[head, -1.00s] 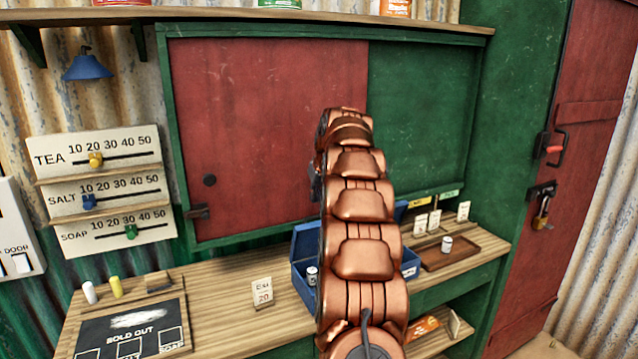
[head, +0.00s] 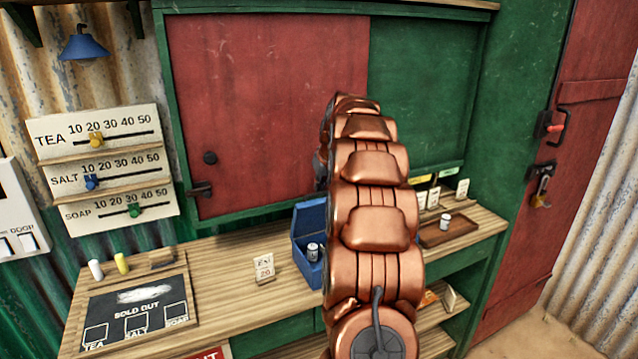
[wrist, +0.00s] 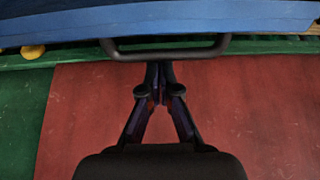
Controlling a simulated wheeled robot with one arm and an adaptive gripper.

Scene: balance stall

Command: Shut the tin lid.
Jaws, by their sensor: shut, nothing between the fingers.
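The blue tin (head: 303,262) stands on the counter, partly hidden behind my arm. Its lid (head: 313,218) is raised at the back, and a small can (head: 313,252) sits inside. In the wrist view a blue panel (wrist: 170,24) of the tin fills the top, with a dark bar handle (wrist: 165,50) along its edge; I cannot tell for sure that it is the lid. My gripper (wrist: 160,72) is shut and empty, its tips close to the handle. I cannot tell whether they touch it. In the head view my arm hides most of the gripper.
A price card (head: 264,268) and a chalkboard (head: 137,312) are on the counter left of the tin. A wooden tray (head: 436,236) with a small can (head: 446,222) is on the right. The red shutter (head: 260,110) stands behind. Bare counter (head: 215,262) lies left of the card.

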